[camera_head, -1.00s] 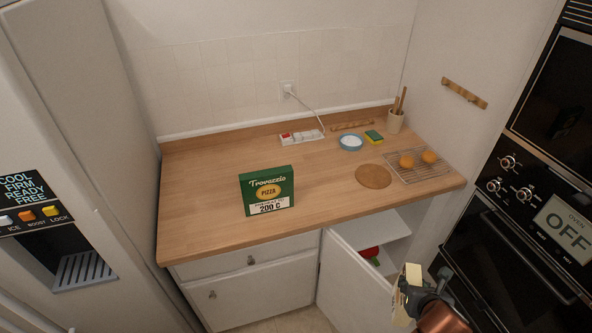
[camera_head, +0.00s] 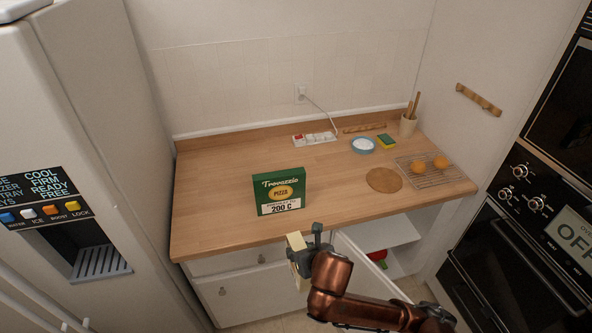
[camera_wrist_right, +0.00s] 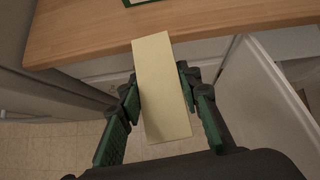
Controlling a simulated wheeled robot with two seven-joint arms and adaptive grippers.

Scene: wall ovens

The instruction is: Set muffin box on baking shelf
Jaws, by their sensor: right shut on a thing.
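A plain pale yellow box (camera_head: 299,262), which I take to be the muffin box, is held in my right gripper (camera_head: 312,243). In the right wrist view the box (camera_wrist_right: 162,88) stands between the green-padded fingers (camera_wrist_right: 160,100), which are closed on its two sides. Its printed faces do not show. My left gripper is not in view.
The open cabinet door (camera_head: 360,262) juts out. The counter's left side is clear.

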